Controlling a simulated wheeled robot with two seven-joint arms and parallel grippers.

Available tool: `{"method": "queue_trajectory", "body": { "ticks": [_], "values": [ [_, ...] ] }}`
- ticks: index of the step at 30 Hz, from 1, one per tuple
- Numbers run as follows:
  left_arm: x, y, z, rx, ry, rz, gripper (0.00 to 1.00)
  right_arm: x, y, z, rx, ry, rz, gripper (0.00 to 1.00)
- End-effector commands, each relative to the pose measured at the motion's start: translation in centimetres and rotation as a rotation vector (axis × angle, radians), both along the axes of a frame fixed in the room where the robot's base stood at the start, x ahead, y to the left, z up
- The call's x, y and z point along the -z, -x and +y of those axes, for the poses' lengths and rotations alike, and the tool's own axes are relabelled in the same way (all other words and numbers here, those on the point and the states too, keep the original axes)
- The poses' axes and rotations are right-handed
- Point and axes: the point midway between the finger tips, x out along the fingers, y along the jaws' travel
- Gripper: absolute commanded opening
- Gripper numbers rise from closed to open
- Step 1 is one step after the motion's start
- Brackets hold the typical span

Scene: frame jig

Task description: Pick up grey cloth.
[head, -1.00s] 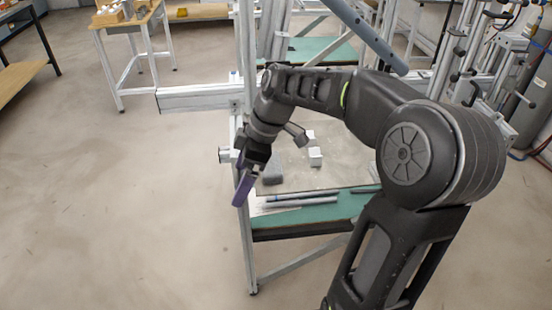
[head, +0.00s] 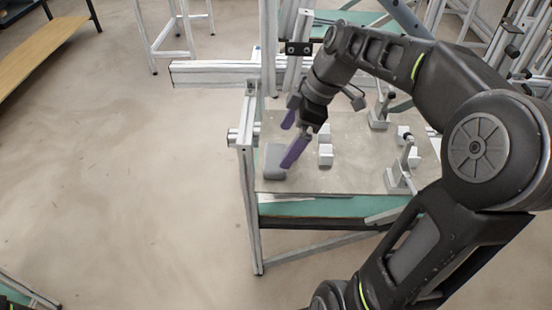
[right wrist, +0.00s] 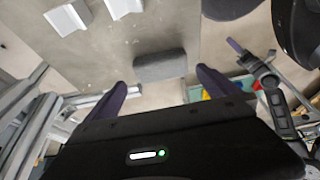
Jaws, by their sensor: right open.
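The grey cloth (head: 274,161) looks like a small folded grey block. It lies near the left edge of the jig's metal plate (head: 345,180). In the right wrist view the cloth (right wrist: 160,66) lies ahead of the fingertips, between their two lines. My right gripper (head: 291,140) has purple fingers that are open and empty. In the head view its near finger overlaps the cloth's right side; whether it touches cannot be told. The right gripper's fingers (right wrist: 161,80) also show spread apart in the right wrist view.
White blocks (head: 325,150) stand on the plate right of the cloth. Metal clamps (head: 398,178) stand further right. A frame post (head: 250,190) and a rail (head: 215,73) border the plate at left and behind.

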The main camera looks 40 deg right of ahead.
Motion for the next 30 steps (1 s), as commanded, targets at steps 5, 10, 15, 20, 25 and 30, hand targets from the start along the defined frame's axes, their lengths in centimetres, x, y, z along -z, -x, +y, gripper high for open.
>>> {"method": "queue_trajectory", "body": {
  "ticks": [5,10,15,20,25,30],
  "values": [
    [0.0,0.0,0.0,0.0,0.0,0.0,0.45,0.5,-0.1,0.1,0.002,0.001,-0.001,1.0],
    [-0.1,0.0,0.0,0.0,0.0,0.0,0.45,0.5,-0.1,0.2,0.001,0.0,0.0,1.0],
    [-0.5,0.0,0.0,0.0,0.0,0.0,0.45,1.6,-0.4,0.7,0.0,-0.002,0.003,1.0],
    [-1.0,0.0,0.0,0.0,0.0,0.001,0.45,3.8,-0.9,1.6,0.0,-0.002,0.003,1.0],
    [-1.1,0.0,0.0,0.0,0.0,0.001,0.45,5.1,-1.3,2.0,0.001,0.0,0.0,1.0],
    [-1.0,0.0,0.0,0.0,0.0,0.001,0.45,5.2,-1.3,2.0,0.001,0.001,-0.001,1.0]
  ]
}}
